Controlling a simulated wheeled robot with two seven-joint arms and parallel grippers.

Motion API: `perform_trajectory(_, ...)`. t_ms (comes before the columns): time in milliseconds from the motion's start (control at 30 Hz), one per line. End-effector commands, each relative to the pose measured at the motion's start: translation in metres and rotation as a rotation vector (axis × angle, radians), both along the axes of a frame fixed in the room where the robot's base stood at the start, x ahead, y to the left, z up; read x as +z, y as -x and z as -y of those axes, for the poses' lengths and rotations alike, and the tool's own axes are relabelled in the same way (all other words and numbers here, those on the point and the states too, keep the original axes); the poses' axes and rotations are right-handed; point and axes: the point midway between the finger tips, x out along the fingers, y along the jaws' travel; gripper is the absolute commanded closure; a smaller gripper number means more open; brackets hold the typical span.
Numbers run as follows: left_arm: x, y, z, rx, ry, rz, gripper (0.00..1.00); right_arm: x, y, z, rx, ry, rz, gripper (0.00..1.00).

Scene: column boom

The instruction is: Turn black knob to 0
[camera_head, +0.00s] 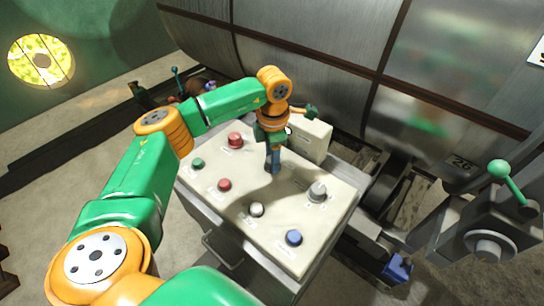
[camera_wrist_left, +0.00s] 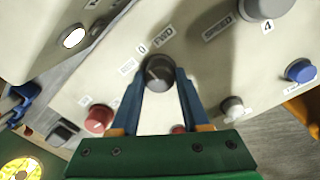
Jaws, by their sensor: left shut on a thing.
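The black knob (camera_wrist_left: 159,72) sits on the cream control panel (camera_wrist_left: 110,50) in the left wrist view, beside labels that read "0" and "FWD". My left gripper (camera_wrist_left: 159,80) is shut on the black knob, with a blue finger on each side of it. In the head view my left gripper (camera_head: 272,168) points down onto the panel (camera_head: 300,178), and its fingers mostly hide the knob. My right gripper is not in view.
The panel also carries red buttons (camera_head: 224,185), a green button (camera_head: 198,163), a white button (camera_head: 257,209), a blue button (camera_head: 293,238) and a grey speed knob (camera_head: 317,192). A cream box (camera_head: 311,140) stands behind my gripper. A green-balled lever (camera_head: 499,168) is at right.

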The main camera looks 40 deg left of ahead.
Motion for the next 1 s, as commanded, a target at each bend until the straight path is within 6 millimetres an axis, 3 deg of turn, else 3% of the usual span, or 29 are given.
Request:
perform_trajectory(33,0.001,-0.001,0.000,0.000,0.001,0.004,0.46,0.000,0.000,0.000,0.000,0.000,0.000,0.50)
perform_trajectory(100,0.001,-0.001,0.000,0.001,0.000,0.004,0.27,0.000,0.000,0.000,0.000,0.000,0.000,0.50)
perform_trajectory(133,0.001,-0.001,0.000,0.001,0.001,0.003,0.24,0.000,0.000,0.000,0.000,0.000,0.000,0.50)
perform_trajectory(433,0.003,-0.001,0.000,0.001,0.001,0.003,0.24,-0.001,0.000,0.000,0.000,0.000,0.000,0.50)
perform_trajectory(733,0.060,0.000,0.003,0.000,0.001,0.007,0.24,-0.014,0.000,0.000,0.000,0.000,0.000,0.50)
perform_trajectory(1000,0.072,0.001,0.002,0.000,0.001,0.001,0.24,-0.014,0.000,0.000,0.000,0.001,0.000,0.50)
